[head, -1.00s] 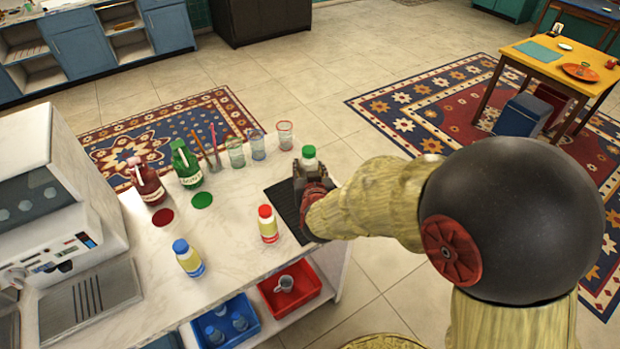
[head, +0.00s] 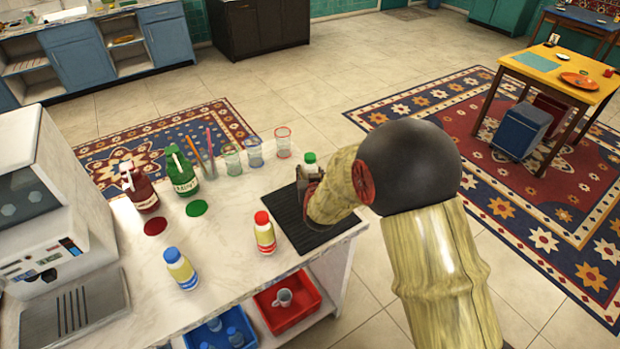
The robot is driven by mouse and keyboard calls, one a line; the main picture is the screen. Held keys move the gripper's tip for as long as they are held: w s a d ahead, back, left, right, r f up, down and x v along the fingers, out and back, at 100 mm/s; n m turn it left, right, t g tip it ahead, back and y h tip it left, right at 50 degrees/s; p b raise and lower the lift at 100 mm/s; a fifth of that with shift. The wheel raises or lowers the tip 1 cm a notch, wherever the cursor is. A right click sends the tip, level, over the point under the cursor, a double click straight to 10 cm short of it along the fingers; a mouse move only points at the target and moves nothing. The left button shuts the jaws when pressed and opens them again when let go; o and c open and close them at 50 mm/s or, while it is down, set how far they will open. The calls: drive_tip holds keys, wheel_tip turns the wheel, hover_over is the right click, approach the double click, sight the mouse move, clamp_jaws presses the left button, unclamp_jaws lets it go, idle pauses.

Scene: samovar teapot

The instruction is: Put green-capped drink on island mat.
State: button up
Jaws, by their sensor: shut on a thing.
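The green-capped drink (head: 310,159) is held in my gripper (head: 309,175) over the dark island mat (head: 293,234). Only its green cap and a little of its white upper part show; the gripper and arm hide the rest. I cannot tell whether its base touches the mat. My gripper is shut on it. The mat lies flat at the right end of the marble-topped island (head: 228,255).
A red-capped bottle (head: 265,233) stands just left of the mat, and a blue-capped bottle (head: 180,269) farther left. Several glasses (head: 254,153) stand along the far edge. Red (head: 141,190) and green (head: 183,173) large bottles stand back left.

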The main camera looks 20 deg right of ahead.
drive_tip(key=shift+f, duration=0.35)
drive_tip(key=shift+f, duration=0.2)
drive_tip(key=o, duration=1.3)
drive_tip(key=shift+o, duration=0.2)
